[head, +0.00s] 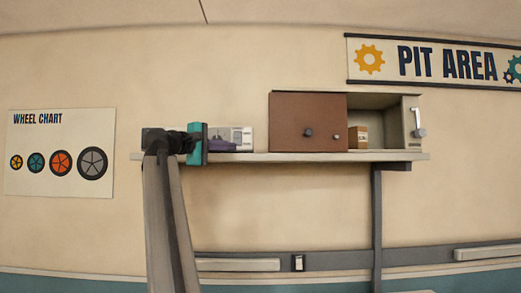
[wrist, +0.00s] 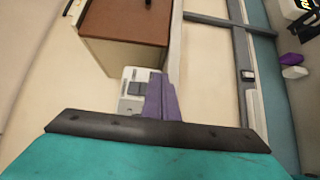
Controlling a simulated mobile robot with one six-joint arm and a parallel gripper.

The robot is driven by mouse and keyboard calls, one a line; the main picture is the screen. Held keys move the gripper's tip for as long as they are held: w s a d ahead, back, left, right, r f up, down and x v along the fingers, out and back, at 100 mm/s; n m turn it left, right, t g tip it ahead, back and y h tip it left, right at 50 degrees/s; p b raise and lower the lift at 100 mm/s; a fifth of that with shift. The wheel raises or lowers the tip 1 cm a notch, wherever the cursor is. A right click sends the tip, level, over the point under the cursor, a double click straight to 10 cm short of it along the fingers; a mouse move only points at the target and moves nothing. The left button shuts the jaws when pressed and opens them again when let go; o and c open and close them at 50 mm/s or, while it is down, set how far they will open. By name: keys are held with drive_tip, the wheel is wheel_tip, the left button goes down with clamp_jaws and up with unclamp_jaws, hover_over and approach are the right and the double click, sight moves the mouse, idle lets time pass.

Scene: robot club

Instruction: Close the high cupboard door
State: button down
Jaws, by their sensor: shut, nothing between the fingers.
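The high cupboard (head: 375,98) stands on a wall shelf and is open on its right half. A brown door panel (head: 290,115) with dark knobs covers its left half; it also shows in the wrist view (wrist: 125,20). A pale panel (head: 408,115) with a white handle (head: 419,123) is at the right end; I cannot tell whether it is a door or a side wall. My gripper (head: 235,146) is left of the cupboard, apart from it, pointing right. Its purple fingers (wrist: 161,78) are shut and empty.
A white-grey box (head: 242,136) is behind my fingers, left of the cupboard. A small brown box (head: 358,137) stands inside the open half. The shelf (head: 300,157) runs below. The wall in front of the cupboard looks free of obstacles.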

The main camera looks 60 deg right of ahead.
sight(250, 147)
drive_tip(key=shift+d, duration=0.1)
drive_tip(key=d+p, duration=0.1)
drive_tip(key=d, duration=0.2)
drive_tip(key=s+d+p, duration=0.1)
drive_tip(key=d, duration=0.2)
drive_tip(key=d+p, duration=0.2)
drive_tip(key=d, duration=0.1)
drive_tip(key=shift+s+d+r, duration=0.15)
drive_tip(key=shift+s+d, duration=0.15)
drive_tip(key=shift+d, duration=0.1)
drive_tip(key=shift+s+d+f+p, duration=0.1)
drive_tip(key=shift+s+d+p, duration=0.45)
drive_tip(key=shift+s, duration=0.25)
drive_tip(key=shift+s+d+f+p, duration=0.1)
drive_tip(key=shift+s+d+p, duration=0.4)
drive_tip(key=shift+s, duration=0.3)
